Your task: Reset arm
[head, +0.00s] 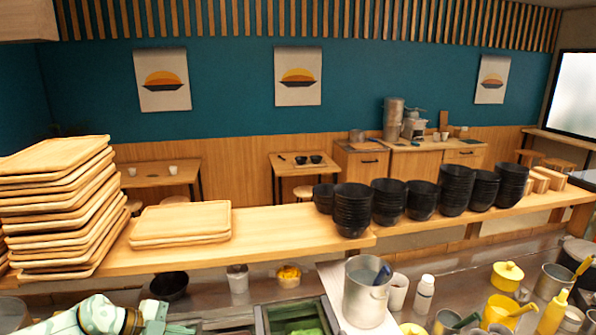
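My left arm comes in at the bottom left corner, pale mint with a dark and orange joint. Its gripper (168,318) is at the bottom edge and partly cut off by it, so I cannot tell whether its fingers are apart. It is left of the dark-rimmed bin (262,322) with green contents and below a black bowl (170,286). My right arm and gripper are not in view.
A wooden shelf (285,232) crosses the view, bearing a tall tray stack (55,210), a low tray stack (180,222) and several black bowl stacks (353,205). A metal pot (365,295), white bottle (424,293) and yellow containers (507,275) crowd the lower right counter.

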